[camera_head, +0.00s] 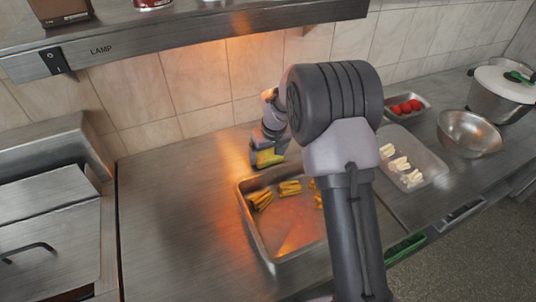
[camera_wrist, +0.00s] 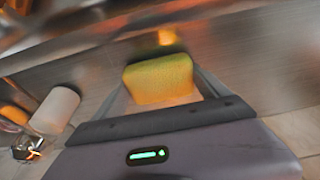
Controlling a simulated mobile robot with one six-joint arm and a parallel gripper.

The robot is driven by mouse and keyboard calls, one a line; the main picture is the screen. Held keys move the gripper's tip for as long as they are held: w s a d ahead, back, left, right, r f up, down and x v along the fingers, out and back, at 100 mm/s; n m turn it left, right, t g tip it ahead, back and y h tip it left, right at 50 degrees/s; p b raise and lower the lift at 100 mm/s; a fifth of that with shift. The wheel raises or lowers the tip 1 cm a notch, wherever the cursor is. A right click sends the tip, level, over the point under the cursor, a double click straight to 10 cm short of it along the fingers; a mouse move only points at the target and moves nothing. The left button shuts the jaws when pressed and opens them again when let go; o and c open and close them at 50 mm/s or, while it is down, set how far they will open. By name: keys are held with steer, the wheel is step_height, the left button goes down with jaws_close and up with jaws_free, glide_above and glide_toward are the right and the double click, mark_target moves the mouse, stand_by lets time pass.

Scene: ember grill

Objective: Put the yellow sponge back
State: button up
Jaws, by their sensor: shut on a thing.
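The yellow sponge (camera_wrist: 160,80) is between the fingers of my gripper (camera_wrist: 165,88), which is shut on it, in the wrist view. In the head view the sponge (camera_head: 268,157) hangs below my gripper (camera_head: 268,150), near the tiled wall and just behind the metal tray's far left corner. I cannot tell whether it touches the counter. My arm hides part of the tray and the counter beyond it.
The metal tray (camera_head: 249,225) holds several yellow-brown pieces. To the right are a clear container (camera_head: 433,163) with white pieces, a small pan with red items (camera_head: 405,106), a steel bowl (camera_head: 468,133) and a lidded pot (camera_head: 500,95). A LAMP shelf (camera_head: 180,38) overhangs the counter. Counter left of the tray is clear.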

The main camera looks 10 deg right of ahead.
steer(key=o, duration=1.2)
steer(key=shift+f, duration=0.1)
steer(key=shift+c, duration=0.2)
steer(key=s+r+m+p, duration=0.1)
steer(key=s+r+p, duration=0.15)
steer(key=r, duration=0.65)
steer(key=s+r+p, duration=0.1)
steer(key=s+r, duration=0.3)
steer(key=r, duration=0.5)
steer(key=s+a+r+m+t, duration=0.2)
steer(key=s+r, duration=0.6)
steer(key=s, duration=0.5)
steer(key=s+a+m+y, duration=0.1)
steer(key=s+a+m, duration=0.1)
steer(key=s, duration=1.4)
steer(key=shift+s+m+t, duration=0.2)
steer(key=shift+m+t, duration=0.2)
steer(key=shift+m, duration=0.4)
steer(key=shift+f, duration=0.2)
step_height(320, 180, down, 5)
steer(key=b, duration=0.5)
steer(key=shift+r, duration=0.1)
